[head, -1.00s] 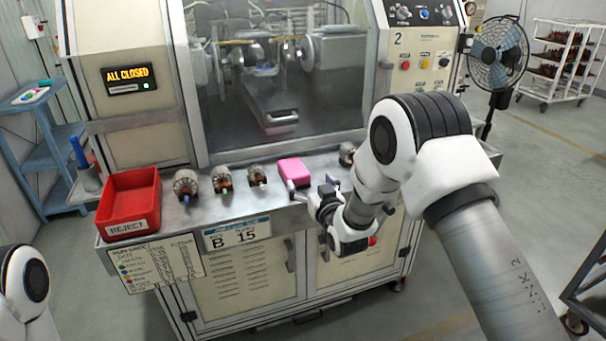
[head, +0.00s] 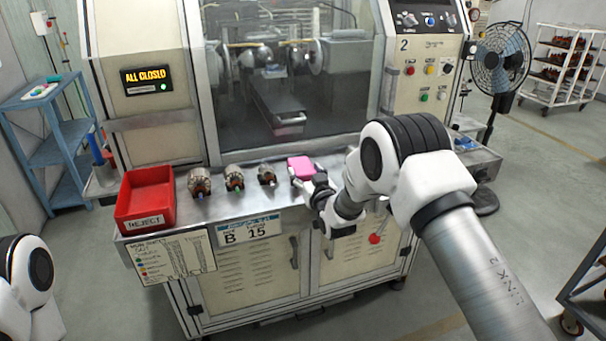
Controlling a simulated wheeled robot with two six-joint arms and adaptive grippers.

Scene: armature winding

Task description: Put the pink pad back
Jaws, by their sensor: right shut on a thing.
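My right gripper (head: 304,184) reaches in from the right and is shut on the near edge of the pad. Its fingers are small and partly dark against the ledge. Whether the pad is lifted off the ledge cannot be told. My left arm shows only at the lower left edge, and its gripper is out of view.
Three armatures (head: 234,178) stand left of the pad on the ledge (head: 215,206). A red reject bin (head: 146,200) sits at the ledge's left end. The machine window (head: 290,85) is behind. My right arm hides part of the ledge's right side.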

